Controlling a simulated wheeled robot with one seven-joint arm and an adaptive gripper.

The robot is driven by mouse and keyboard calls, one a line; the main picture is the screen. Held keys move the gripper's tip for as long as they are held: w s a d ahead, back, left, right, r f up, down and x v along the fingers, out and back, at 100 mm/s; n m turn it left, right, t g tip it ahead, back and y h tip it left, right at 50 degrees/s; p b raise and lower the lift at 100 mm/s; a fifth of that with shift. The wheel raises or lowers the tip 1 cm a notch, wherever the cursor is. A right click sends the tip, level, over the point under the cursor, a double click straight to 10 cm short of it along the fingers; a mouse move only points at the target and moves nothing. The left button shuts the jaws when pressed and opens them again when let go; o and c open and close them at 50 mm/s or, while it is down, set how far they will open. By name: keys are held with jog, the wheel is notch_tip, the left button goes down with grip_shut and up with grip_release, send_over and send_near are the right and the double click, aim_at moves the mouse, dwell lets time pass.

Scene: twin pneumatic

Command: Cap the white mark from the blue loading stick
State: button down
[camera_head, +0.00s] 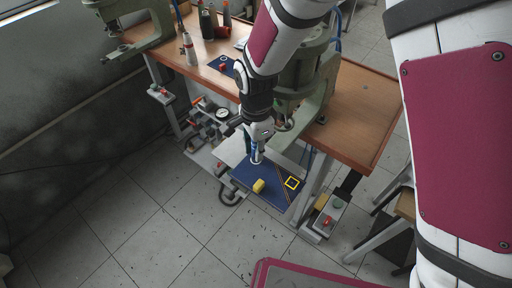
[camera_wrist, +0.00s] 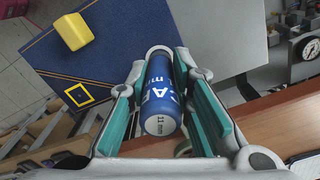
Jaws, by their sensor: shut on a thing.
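A blue cylinder (camera_wrist: 160,88) with white lettering sits between the teal finger pads of my gripper (camera_wrist: 160,62) in the wrist view. Its near end is a pale round face printed with what reads as "11 mm", and its far end is rimmed in white. My gripper is shut on this cylinder. In the head view my gripper (camera_head: 257,149) points down over the blue mat (camera_head: 243,176), with the blue cylinder (camera_head: 255,156) showing small below it. I cannot tell whether the cylinder touches the mat. I cannot pick out a separate white mark.
A yellow block (camera_head: 259,186) and a yellow square outline (camera_head: 292,183) are on the mat. A green press (camera_head: 300,85) stands on the wooden bench (camera_head: 360,110) just right of my arm. Bottles (camera_head: 208,22) stand at the bench's far left.

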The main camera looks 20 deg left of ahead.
jog(key=shift+f, duration=0.45)
dwell(2.3)
jog(key=shift+r+p, duration=1.45)
jog(key=shift+r, duration=1.6)
